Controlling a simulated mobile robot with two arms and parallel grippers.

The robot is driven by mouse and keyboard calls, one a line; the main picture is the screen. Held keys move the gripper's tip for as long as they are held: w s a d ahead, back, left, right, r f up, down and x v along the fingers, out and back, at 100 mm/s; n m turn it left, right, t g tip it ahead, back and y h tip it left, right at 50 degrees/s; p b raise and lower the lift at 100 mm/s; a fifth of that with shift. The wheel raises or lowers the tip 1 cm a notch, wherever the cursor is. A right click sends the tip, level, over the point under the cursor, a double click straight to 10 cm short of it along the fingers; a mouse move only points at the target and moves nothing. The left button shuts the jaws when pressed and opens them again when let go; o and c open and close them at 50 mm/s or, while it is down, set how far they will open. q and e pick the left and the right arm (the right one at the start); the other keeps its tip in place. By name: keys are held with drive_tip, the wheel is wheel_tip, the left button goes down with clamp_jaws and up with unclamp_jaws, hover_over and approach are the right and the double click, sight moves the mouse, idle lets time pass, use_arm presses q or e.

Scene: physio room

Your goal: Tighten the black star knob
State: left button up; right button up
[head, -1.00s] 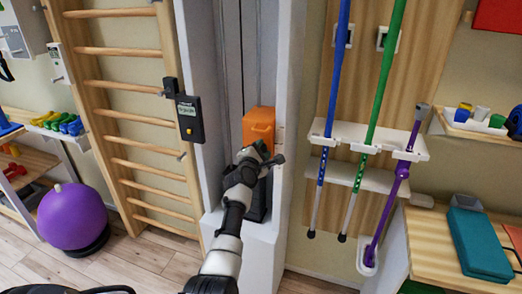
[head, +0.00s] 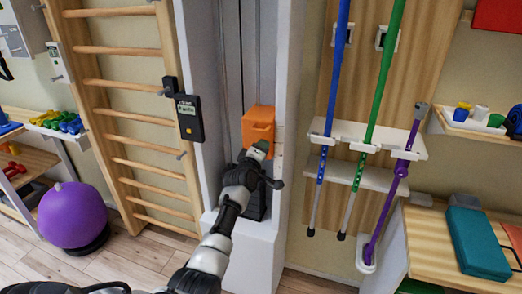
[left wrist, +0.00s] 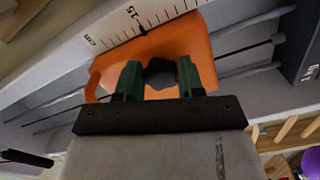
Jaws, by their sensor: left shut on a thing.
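The black star knob (left wrist: 160,72) shows in the left wrist view, in front of an orange block (left wrist: 180,42). My left gripper (left wrist: 160,80) has its two green fingers on either side of the knob and is shut on it. In the head view the orange block (head: 258,125) sits on a pale upright column, and my left gripper (head: 257,150) is at its lower front. The knob is hidden behind the gripper there. My right gripper is not in view.
A scale strip (left wrist: 140,25) in cm runs beside the block. Wooden wall bars (head: 130,98) with a hanging device (head: 188,118) stand left of the column. A rack (head: 365,138) with poles hangs to the right. A purple ball (head: 72,215) sits on the floor at left.

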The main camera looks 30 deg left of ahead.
use_arm(q)
drive_tip(key=shift+a+r+m, duration=0.1)
drive_tip(key=shift+a+m, duration=0.05)
drive_tip(key=shift+m, duration=5.7)
drive_tip(key=shift+a+r+m, duration=0.1)
drive_tip(key=shift+m, duration=5.8)
drive_tip(key=shift+a+m, duration=0.15)
drive_tip(key=shift+m, duration=6)
drive_tip(key=o, duration=0.9)
drive_tip(key=shift+s, duration=0.1)
drive_tip(key=shift+o, duration=0.2)
